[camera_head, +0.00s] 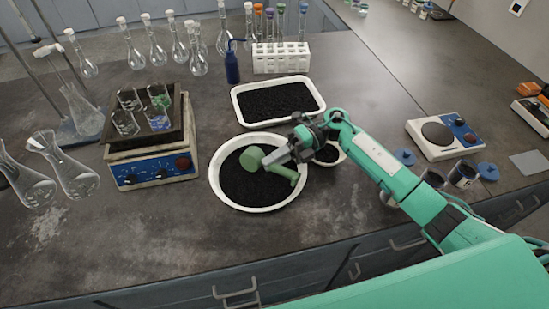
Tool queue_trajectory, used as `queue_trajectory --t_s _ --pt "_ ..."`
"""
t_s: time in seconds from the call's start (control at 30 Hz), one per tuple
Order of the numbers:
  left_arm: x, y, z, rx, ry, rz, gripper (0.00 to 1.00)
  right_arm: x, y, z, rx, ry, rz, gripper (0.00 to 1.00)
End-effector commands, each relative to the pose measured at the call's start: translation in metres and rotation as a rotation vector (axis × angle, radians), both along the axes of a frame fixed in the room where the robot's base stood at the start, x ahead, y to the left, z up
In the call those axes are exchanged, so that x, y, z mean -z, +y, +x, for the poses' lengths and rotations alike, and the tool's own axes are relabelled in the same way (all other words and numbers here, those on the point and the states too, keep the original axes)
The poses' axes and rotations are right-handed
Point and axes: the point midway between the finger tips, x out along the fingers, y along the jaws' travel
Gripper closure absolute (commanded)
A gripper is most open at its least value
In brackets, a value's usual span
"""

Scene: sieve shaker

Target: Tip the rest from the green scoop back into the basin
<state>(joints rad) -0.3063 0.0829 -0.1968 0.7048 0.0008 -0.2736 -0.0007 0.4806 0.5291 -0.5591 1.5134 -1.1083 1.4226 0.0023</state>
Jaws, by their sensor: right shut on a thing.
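The green scoop (252,158) is over the round white basin (258,209), which holds black granules. My right gripper (270,158) reaches in from the right and is shut on the scoop. The scoop's rounded end is left of the fingers, and another green part of it extends to the lower right. The scoop looks tilted, but what is inside it cannot be made out. My left gripper is not in view.
A small white bowl (339,158) with dark contents stands right of the basin, partly behind my gripper. A rectangular white tray (322,108) of black granules is behind. The bench front is clear.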

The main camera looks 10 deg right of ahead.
Motion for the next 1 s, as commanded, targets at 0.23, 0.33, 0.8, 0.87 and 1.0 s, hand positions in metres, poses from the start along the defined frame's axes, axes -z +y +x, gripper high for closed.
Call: queue_trajectory --t_s 0.23,0.33,0.8,0.87,1.0 --pt "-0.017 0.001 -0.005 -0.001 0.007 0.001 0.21 -0.012 0.005 -0.007 -0.001 -0.199 -0.178 1.0" --pt "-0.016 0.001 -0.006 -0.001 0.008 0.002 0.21 -0.01 0.006 -0.007 0.0 -0.216 -0.192 1.0" --pt "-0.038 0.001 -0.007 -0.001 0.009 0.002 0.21 -0.024 0.011 -0.014 -0.003 -0.403 -0.361 1.0" --pt "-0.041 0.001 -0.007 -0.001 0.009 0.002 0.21 -0.025 0.013 -0.015 -0.002 -0.448 -0.4 1.0" --pt "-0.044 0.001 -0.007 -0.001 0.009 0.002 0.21 -0.024 0.015 -0.016 0.0 -0.504 -0.451 1.0"
